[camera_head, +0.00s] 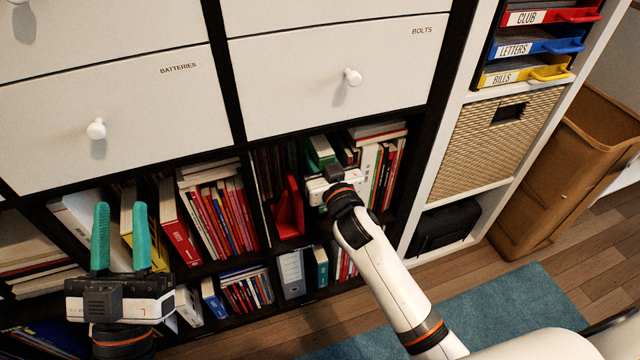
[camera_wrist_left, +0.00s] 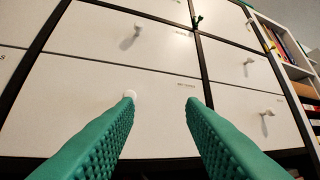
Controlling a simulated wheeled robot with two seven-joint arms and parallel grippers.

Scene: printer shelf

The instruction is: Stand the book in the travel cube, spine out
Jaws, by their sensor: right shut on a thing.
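My right gripper (camera_head: 322,174) reaches into an open cube of the dark shelf, below the drawer marked BOLTS. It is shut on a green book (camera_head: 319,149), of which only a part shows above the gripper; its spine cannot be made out. In that cube a red bookend (camera_head: 289,208) stands left of the gripper, and upright books (camera_head: 386,170) stand to its right. Whether this is the travel cube cannot be read. My left gripper (camera_head: 121,212) is open and empty in front of the shelf at the left; its green fingers also show in the left wrist view (camera_wrist_left: 160,100).
The BATTERIES drawer (camera_head: 110,115) and BOLTS drawer (camera_head: 335,80) are closed above the cubes. Other cubes hold books, including red ones (camera_head: 178,225). A wicker basket (camera_head: 490,140) and a black case (camera_head: 445,226) sit in the white shelf at right. A brown bin (camera_head: 560,175) stands beside it.

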